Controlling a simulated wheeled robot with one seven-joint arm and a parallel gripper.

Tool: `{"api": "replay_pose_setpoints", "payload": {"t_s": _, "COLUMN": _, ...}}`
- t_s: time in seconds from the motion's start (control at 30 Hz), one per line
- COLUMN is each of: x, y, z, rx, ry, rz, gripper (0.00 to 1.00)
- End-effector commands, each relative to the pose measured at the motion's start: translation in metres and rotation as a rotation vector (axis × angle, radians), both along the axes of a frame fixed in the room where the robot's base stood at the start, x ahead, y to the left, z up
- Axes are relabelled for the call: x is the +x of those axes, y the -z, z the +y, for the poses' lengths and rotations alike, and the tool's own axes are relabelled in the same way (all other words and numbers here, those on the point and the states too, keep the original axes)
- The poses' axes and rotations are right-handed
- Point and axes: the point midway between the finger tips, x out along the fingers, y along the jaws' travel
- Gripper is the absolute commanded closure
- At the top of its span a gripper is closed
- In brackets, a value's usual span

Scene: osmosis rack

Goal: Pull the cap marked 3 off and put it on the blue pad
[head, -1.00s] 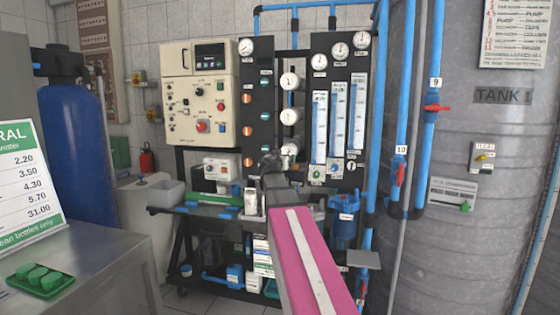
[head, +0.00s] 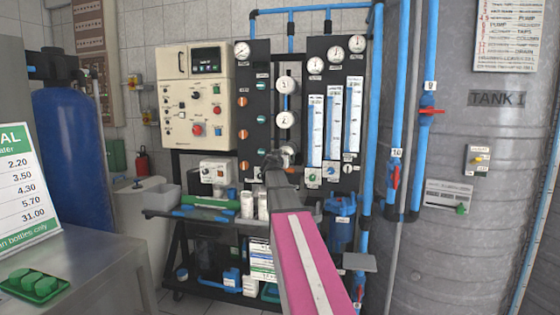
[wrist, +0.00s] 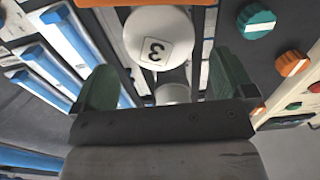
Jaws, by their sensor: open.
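The cap marked 3 (wrist: 158,38) is a round white cap, its number upside down in the wrist view. It lies just ahead of and between my fingertips, with a gap on each side. In the head view the cap (head: 291,150) is partly hidden behind my gripper (head: 274,159), below two similar white caps. My gripper (wrist: 163,80) is open, with two dark green fingers and nothing held. A flat blue patch, which looks like the blue pad (head: 188,212), lies on the rack's shelf, left of my arm.
White caps (head: 286,85) and (head: 286,120) sit above on the rack. Blue-filled tubes (head: 333,120) stand to the right, a control box (head: 197,97) to the left. A green cylinder (head: 210,202) and white bottles (head: 247,204) are on the shelf near the blue patch.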

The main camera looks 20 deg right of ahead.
Motion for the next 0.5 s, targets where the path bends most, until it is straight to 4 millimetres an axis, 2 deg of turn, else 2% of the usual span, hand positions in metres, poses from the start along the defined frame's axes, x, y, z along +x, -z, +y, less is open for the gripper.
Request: {"api": "replay_pose_setpoints", "payload": {"t_s": 0.5, "x": 0.039, "y": 0.0, "z": -0.025, "rx": 0.0, "ry": 0.0, "rz": 0.0, "gripper": 0.0}}
